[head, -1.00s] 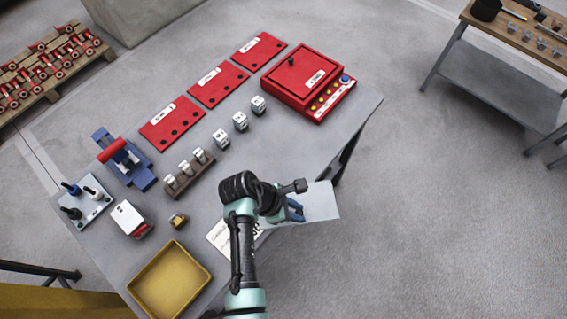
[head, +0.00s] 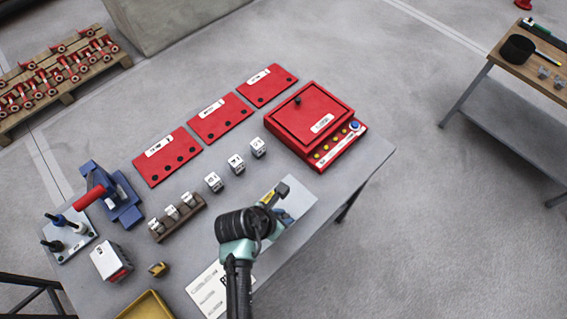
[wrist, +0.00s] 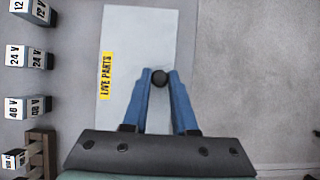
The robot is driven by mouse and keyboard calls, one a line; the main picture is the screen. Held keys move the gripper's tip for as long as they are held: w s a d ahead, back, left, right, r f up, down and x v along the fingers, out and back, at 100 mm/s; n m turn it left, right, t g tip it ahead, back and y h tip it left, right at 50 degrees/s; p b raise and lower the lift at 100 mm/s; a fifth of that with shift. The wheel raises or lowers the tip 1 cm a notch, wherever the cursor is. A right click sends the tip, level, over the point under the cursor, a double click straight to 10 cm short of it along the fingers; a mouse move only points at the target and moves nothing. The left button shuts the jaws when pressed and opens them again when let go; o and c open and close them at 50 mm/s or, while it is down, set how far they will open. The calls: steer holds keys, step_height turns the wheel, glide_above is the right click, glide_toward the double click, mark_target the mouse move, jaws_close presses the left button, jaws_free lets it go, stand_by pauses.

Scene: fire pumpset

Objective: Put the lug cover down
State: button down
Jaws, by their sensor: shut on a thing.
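The lug cover (wrist: 125,45) is a pale grey sheet with a yellow "LIVE PARTS" label and a black knob. My gripper (wrist: 160,80) is shut on the knob, one blue finger on each side, in the wrist view. In the head view the lug cover (head: 298,199) shows partly behind my wrist, over the table's right side near its edge.
White voltage blocks (head: 236,163) stand left of the cover, with a brown rack (head: 178,219) of blocks nearby. A red box (head: 310,122) stands behind. A paper sheet (head: 207,290) and yellow tray (head: 147,307) lie in front. Bare tabletop (head: 345,180) shows right of the cover.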

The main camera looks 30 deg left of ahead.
step_height(320, 180, down, 6)
steer(key=shift+r, duration=0.1)
steer(key=c, duration=0.7)
jaws_free()
steer(key=shift+s+r, duration=0.1)
